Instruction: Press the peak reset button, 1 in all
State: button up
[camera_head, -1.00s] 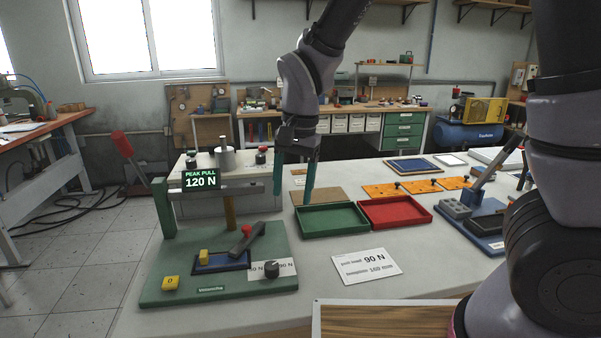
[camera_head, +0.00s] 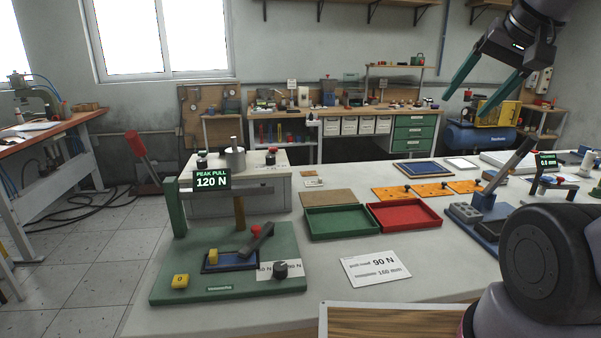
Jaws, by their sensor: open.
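A green test rig (camera_head: 215,289) stands at the left front of the table. Its display (camera_head: 212,180) reads "PEAK PULL 120 N". A yellow button marked 0 (camera_head: 180,281) sits at the rig's front left corner and looks like the peak reset button. A yellow block (camera_head: 213,256), a grey lever with a red knob (camera_head: 256,241) and a dark dial (camera_head: 280,268) are also on the rig. My gripper (camera_head: 466,108) is open and empty, high at the upper right, far from the rig. Its two green fingers point down and left.
A green tray (camera_head: 341,235) and a red tray (camera_head: 404,227) stand mid-table. A card reading 90 N (camera_head: 376,268) lies in front. Orange plates (camera_head: 398,193) and a blue lever device (camera_head: 484,215) are to the right. A wood-topped board (camera_head: 390,320) is at the front edge.

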aim_at(180, 280)
jog(key=u, duration=1.3)
